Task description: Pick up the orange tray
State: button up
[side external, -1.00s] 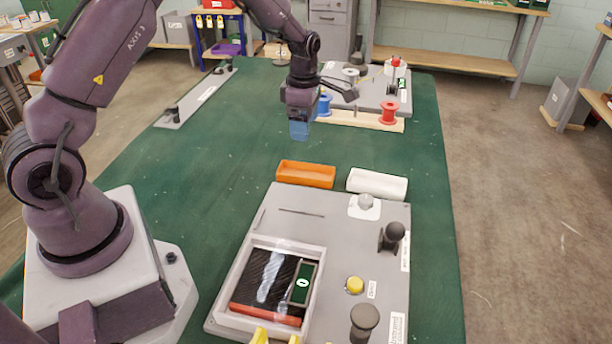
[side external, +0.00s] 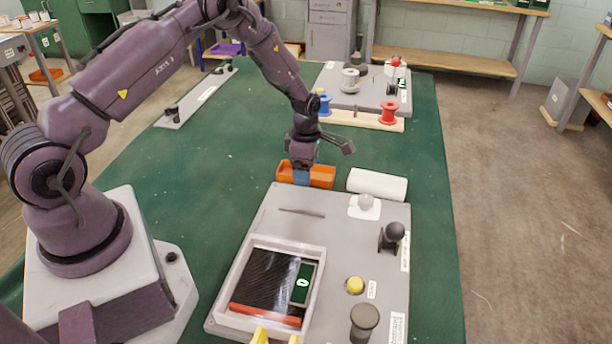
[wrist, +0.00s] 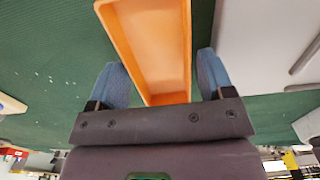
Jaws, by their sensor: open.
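The orange tray (side external: 322,176) is a shallow open box on the green table, just behind the grey panel. It also shows in the wrist view (wrist: 150,50), empty inside. My gripper (side external: 301,177) is down at the left part of the tray in the side view and hides some of it. In the wrist view my gripper's blue fingers (wrist: 168,80) are apart, one on each side of the tray's near end. I cannot tell whether either finger touches the tray.
The grey panel (side external: 340,235) with knobs and a framed window lies in front. Blue (side external: 324,104) and red (side external: 388,113) spools stand on a wooden strip behind.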

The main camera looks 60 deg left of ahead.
jog(key=shift+f, duration=0.1)
jog(key=shift+c, duration=0.2)
jog(key=c, duration=0.7)
jog(key=shift+o, duration=0.2)
